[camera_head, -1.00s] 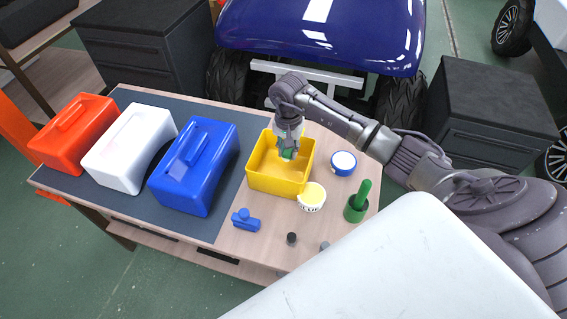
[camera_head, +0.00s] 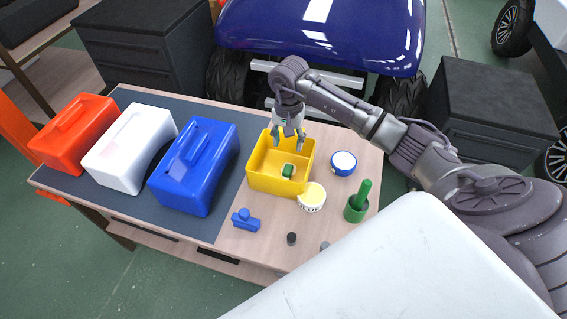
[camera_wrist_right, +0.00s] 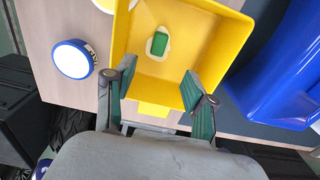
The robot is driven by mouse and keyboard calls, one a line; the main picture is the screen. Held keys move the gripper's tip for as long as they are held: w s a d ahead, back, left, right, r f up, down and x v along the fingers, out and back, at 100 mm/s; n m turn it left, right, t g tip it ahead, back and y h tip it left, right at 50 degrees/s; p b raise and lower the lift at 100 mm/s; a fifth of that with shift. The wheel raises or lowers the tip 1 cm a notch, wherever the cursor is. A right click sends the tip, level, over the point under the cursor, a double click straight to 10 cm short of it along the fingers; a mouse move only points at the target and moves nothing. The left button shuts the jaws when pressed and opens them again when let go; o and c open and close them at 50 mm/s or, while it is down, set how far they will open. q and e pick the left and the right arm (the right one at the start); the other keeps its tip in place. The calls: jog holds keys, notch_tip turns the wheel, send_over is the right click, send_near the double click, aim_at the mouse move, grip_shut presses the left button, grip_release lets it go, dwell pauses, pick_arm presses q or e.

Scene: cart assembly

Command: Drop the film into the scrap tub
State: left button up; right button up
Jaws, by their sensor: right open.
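The yellow scrap tub (camera_head: 262,182) stands on the table to the right of the blue box. A small green piece with a pale edge (camera_head: 288,171), which looks like the film, lies inside the tub. The wrist view shows the same green piece (camera_wrist_right: 159,43) on the tub floor, apart from the fingers. My right gripper (camera_head: 289,143) is open and empty above the far part of the tub. In the wrist view its spread fingers (camera_wrist_right: 155,95) frame the tub's yellow wall (camera_wrist_right: 232,45). My left gripper is not in view.
Red (camera_head: 72,135), white (camera_head: 128,150) and blue (camera_head: 193,168) boxes stand on the dark mat to the left. A small blue part (camera_head: 245,219) lies in front.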

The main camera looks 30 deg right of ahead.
notch_tip(320, 180, up, 8)
dwell(0.6)
